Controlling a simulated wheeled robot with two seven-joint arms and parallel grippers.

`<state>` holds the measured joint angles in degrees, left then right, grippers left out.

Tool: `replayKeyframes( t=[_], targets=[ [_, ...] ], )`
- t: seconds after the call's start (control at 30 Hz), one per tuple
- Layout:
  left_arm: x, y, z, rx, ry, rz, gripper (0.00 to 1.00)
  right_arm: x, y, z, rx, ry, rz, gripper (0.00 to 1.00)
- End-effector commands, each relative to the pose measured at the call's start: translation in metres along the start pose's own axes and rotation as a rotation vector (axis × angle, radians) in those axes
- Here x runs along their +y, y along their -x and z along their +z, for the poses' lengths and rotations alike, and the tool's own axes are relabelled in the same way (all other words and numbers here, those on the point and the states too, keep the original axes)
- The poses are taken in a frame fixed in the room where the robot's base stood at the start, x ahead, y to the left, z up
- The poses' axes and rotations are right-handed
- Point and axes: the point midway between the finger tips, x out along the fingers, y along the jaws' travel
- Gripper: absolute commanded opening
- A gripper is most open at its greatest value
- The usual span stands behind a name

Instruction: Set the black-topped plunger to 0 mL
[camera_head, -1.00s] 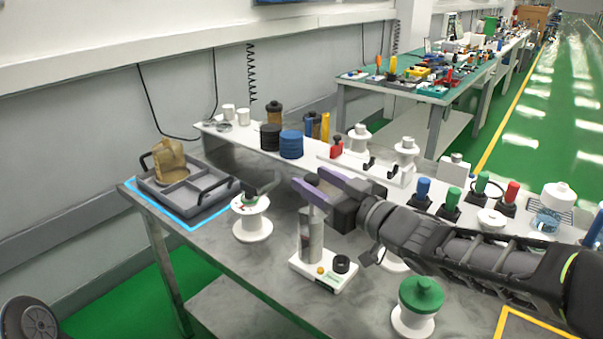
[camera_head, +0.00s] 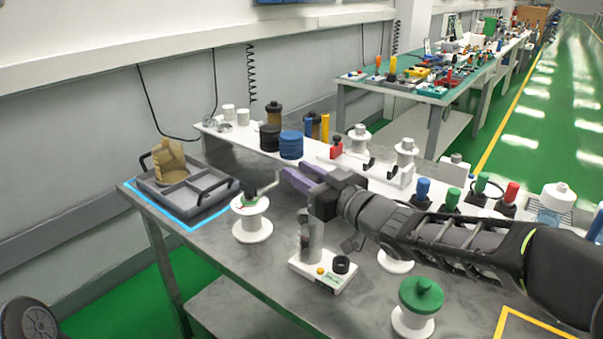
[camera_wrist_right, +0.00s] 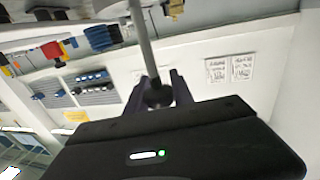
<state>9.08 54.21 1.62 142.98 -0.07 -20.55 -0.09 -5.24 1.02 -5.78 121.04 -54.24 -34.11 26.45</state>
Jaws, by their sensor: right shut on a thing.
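A clear cylinder (camera_head: 312,241) stands upright on a small white base (camera_head: 323,273) near the middle of the table. My right gripper (camera_head: 298,178) reaches in from the right, and its wrist part covers the top of the cylinder. The rod runs up out of that picture. The scale reading is too small to tell. My left gripper is not in view.
A white spool with a lever (camera_head: 252,222) stands left of the cylinder. A green-capped white holder (camera_head: 420,297) stands at front right. A grey divided tray (camera_head: 212,198) is at far left. Bottles and jars line the white shelf behind.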

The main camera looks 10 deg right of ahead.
Motion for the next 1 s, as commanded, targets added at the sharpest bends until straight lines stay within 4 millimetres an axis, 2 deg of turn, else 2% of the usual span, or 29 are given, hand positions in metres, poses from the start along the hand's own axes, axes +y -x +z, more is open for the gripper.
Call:
replayKeyframes(
  t=[0.03,0.23,1.0],
  targets=[
    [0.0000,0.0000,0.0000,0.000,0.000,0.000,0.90,0.0001,0.0001,0.0000,0.000,0.000,0.000,0.16],
    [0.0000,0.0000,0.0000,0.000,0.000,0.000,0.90,0.0002,0.0001,0.0001,0.000,0.000,0.000,0.00],
    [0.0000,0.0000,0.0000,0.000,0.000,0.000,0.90,0.0003,0.0002,0.0001,0.000,0.000,0.001,0.00]
  ],
)
